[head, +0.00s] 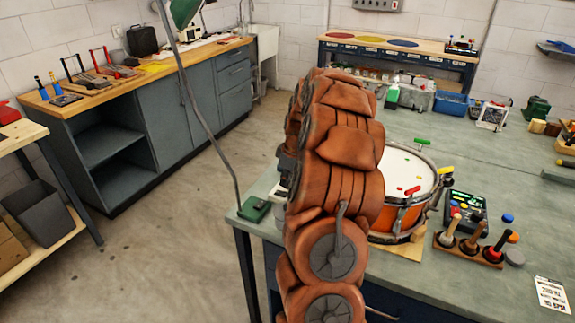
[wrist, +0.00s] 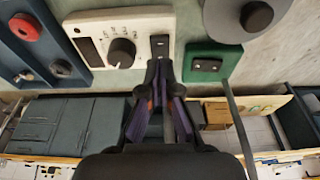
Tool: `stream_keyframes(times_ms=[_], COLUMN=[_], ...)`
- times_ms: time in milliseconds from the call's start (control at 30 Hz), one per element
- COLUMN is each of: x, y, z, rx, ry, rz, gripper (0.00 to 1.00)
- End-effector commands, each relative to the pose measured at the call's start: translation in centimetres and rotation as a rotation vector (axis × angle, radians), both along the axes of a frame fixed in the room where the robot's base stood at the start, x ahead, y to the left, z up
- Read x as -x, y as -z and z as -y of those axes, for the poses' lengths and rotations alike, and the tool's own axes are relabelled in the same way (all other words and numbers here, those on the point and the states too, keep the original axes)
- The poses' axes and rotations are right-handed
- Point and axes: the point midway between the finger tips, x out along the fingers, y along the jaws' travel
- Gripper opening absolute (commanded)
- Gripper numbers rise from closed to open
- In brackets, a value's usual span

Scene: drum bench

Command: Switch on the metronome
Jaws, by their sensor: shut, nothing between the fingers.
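A cream box with a black dial ringed by marks, which I take for the metronome (wrist: 118,52), is at the upper left of the wrist view. A dark rocker switch (wrist: 160,46) sits on its right end. My gripper (wrist: 160,66) is shut and empty, its fingertips right by the near edge of that switch. I cannot tell whether they touch it. In the head view my arm hides the gripper and most of this box.
A green lamp base (wrist: 206,62) with its own black switch stands close on the right; its pole rises beside my arm. It also shows in the head view (head: 255,209). A blue tray (wrist: 38,38) is left of the box. An orange drum (head: 410,185) stands right of my arm.

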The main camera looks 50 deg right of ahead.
Motion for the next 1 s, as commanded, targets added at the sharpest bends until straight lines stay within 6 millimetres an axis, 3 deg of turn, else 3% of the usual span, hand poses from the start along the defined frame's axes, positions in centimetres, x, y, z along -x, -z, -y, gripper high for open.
stream_keyframes(times_ms=[300,1000], x=[0.5,0.6], y=[2.8,4.2], z=[0.0,0.2], rx=[-0.003,-0.021], ry=[0.000,0.002], rz=[-0.003,0.065], gripper=[0.00,0.00])
